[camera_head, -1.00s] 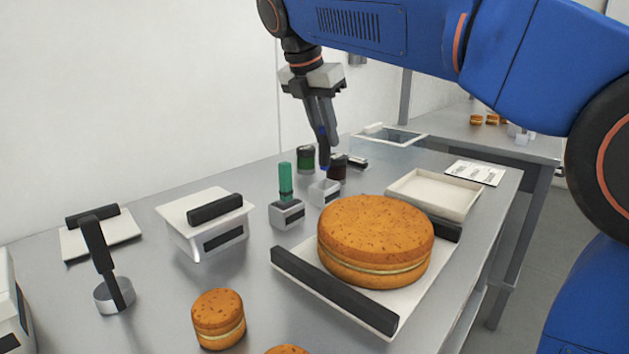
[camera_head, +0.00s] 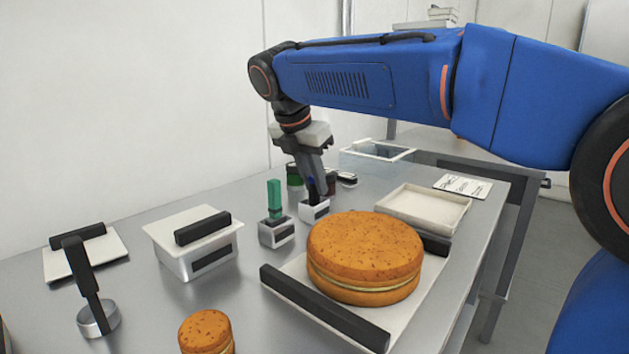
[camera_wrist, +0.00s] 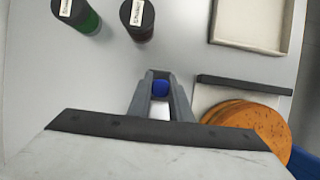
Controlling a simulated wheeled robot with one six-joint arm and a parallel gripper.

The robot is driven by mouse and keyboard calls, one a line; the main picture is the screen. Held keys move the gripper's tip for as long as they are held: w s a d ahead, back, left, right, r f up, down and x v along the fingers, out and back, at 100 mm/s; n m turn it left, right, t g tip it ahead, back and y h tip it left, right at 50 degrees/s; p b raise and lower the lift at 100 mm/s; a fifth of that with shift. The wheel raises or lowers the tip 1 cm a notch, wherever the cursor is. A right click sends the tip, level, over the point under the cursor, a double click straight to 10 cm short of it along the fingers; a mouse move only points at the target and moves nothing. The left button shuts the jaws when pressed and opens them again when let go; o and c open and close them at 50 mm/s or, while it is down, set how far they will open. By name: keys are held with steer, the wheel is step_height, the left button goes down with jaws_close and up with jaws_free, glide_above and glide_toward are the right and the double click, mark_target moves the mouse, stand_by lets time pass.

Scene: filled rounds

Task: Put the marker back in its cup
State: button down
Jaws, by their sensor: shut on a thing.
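My gripper (camera_head: 319,188) is shut on a blue marker (camera_head: 311,184), which it holds roughly upright. In the wrist view, the top of the marker (camera_wrist: 160,88) shows between the two fingers. A small white cup (camera_head: 314,210) with a dark front panel is directly below the gripper, and part of it (camera_wrist: 158,112) shows beyond the fingers in the wrist view. The marker's lower end is at or in the cup's mouth; the fingers hide how deep it sits. A green marker (camera_head: 274,197) stands in a similar cup (camera_head: 277,233) to the left.
A big filled round (camera_head: 365,250) sits on a tray (camera_head: 430,300) with dark handles, close right of the cup. Green (camera_wrist: 80,15) and dark (camera_wrist: 137,18) labelled jars stand behind. A shallow cream tray (camera_head: 425,208) is at the right, a lidded white box (camera_head: 195,245) at the left.

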steer(key=c, duration=1.6)
jaws_free()
steer(key=v, duration=1.2)
